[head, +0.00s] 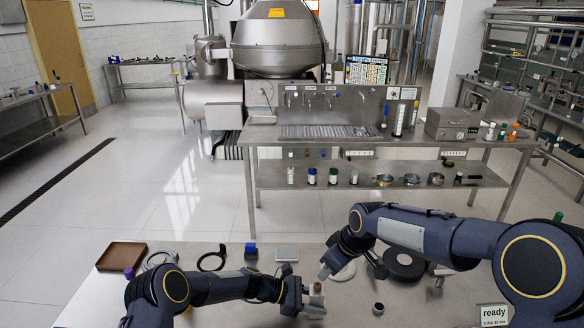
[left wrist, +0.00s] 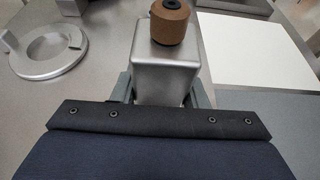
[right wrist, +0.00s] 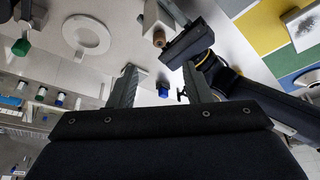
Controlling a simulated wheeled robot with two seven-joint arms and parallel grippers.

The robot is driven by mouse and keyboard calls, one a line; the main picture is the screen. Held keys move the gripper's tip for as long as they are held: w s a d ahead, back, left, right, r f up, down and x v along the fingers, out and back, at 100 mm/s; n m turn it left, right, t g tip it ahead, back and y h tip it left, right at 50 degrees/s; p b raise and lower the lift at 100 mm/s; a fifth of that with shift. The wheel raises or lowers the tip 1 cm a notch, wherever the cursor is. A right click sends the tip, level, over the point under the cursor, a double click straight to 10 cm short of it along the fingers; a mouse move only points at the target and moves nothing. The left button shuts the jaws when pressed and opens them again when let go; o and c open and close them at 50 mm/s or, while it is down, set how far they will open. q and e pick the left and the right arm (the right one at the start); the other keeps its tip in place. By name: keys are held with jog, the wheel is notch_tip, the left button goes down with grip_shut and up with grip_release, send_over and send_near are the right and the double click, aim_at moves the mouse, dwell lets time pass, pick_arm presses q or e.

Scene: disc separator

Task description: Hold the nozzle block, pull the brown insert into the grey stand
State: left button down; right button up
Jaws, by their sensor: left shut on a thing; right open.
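The nozzle block (left wrist: 165,75) is a silvery, tapered metal body held upright between the fingers of my left gripper (left wrist: 165,92). The brown insert (left wrist: 169,24), a short cylinder with a dark centre, sits at the end of the block. In the head view the block (head: 316,302) is at the front middle of the table. In the right wrist view the insert (right wrist: 159,40) shows beyond the fingertips of my right gripper (right wrist: 159,72), which is open and empty. I cannot tell for certain which part is the grey stand; a grey ring-shaped piece (left wrist: 48,50) lies left of the block.
A black disc (head: 404,264) lies at the right of the near table, below my right arm. A small grey cup (head: 378,309) stands right of the block. A brown tray (head: 122,256), a blue block (head: 250,250) and a light plate (head: 287,254) lie towards the back. A ready sign (head: 494,314) stands front right.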

aim_at(318, 285)
jog(key=x, duration=0.9)
jog(key=shift+f, duration=0.4)
grip_shut()
jog(key=shift+r, duration=3.3)
